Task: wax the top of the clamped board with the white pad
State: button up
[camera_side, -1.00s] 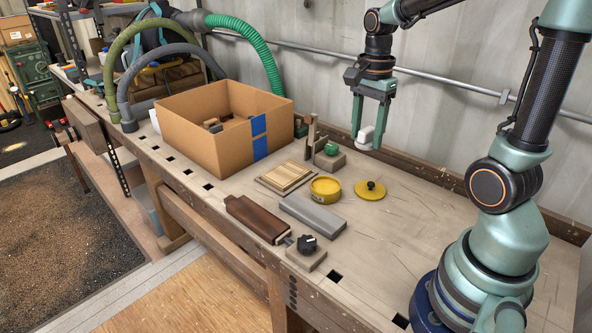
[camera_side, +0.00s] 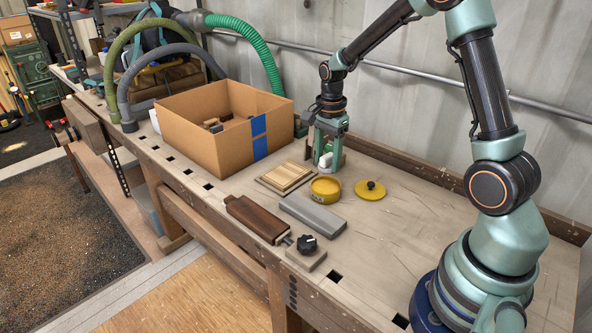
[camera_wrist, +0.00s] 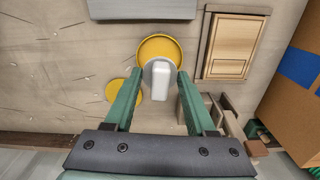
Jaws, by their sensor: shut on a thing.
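My gripper (camera_side: 325,163) is shut on the white pad (camera_side: 325,160), which has a pale round base. In the wrist view the pad (camera_wrist: 160,80) sits between the fingers and overlaps the near part of the yellow tin (camera_wrist: 173,42). In the side view the pad is just behind the open tin (camera_side: 326,188); its exact height is unclear. A dark brown board (camera_side: 257,219) lies near the front edge, its right end against a clamp with a black knob (camera_side: 307,243). It is outside the wrist view.
A grey flat bar (camera_side: 312,211) lies between the brown board and the tin. A light framed panel (camera_side: 287,177) lies left of the tin. The yellow lid (camera_side: 370,190) is to its right. A cardboard box (camera_side: 190,139) stands at left. The bench's right side is clear.

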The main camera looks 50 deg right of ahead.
aim_at(326, 187)
jog(key=shift+f, duration=2.45)
jog(key=shift+f, duration=0.65)
jog(key=shift+r, duration=0.1)
jog(key=shift+r, duration=3.5)
